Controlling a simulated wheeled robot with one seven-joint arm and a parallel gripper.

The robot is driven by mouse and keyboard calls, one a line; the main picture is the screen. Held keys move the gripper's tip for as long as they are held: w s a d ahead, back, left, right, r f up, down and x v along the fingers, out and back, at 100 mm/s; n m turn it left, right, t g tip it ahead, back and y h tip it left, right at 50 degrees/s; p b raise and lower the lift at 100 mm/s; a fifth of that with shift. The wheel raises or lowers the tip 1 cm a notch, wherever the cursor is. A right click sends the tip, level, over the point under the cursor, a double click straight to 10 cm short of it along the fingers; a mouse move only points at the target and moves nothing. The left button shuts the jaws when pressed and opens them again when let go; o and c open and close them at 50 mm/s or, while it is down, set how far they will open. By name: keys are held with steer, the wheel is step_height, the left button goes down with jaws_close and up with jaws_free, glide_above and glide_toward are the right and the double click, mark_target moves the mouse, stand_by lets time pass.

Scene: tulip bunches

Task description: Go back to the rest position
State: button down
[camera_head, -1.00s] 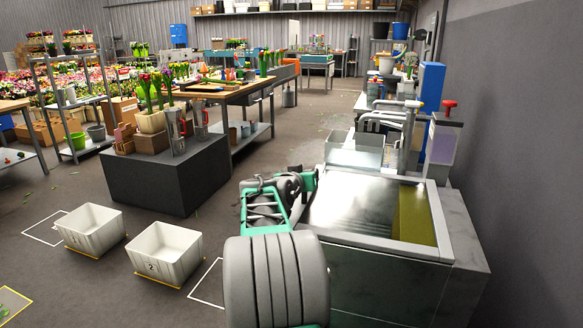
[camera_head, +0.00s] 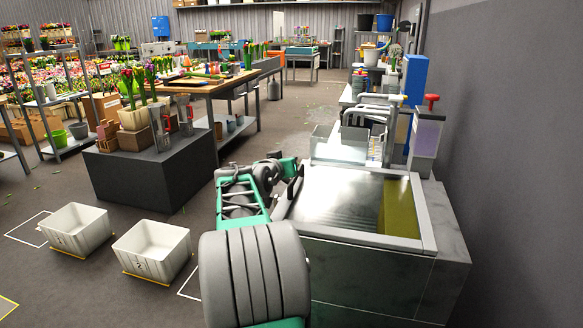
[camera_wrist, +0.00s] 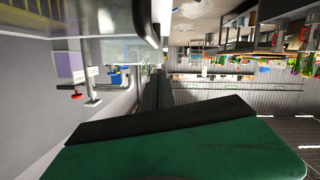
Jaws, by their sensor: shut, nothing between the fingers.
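My green and grey arm (camera_head: 243,205) reaches forward in the head view, beside the left edge of the metal basin. My gripper (camera_head: 294,190) is a small dark shape at its far end, close to the basin's left rim. In the wrist view my gripper (camera_wrist: 158,88) shows as dark fingers closed together, with nothing held. The green and black wrist housing fills the lower part of that view, and the scene appears upside down there.
The basin (camera_head: 435,225) stands to the right against the grey wall. Two white crates, one (camera_head: 75,229) left of the other (camera_head: 152,250), sit on the floor at left. A dark block (camera_head: 150,175) bears tulip pots. Open floor lies beyond my arm.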

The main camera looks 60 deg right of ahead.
steer(key=w+a+r+n+t+y+p, duration=0.3)
steer(key=a+p, duration=0.4)
steer(key=a, duration=1)
steer(key=w+a+r+n+y+p, duration=0.2)
steer(key=a+y+p, duration=0.45)
steer(key=a, duration=1.05)
steer(key=s+a+n+g+y+p, duration=0.2)
steer(key=s+a, duration=0.5)
steer(key=a, duration=0.4)
steer(key=s+a+n+g+y+p, duration=0.1)
steer(key=s+a+n+y+p, duration=0.2)
steer(key=a, duration=0.8)
steer(key=s+n+p, duration=0.2)
steer(key=s+p, duration=0.1)
steer(key=p, duration=0.1)
steer(key=shift+s+f+g, duration=0.4)
steer(key=shift+a, duration=0.1)
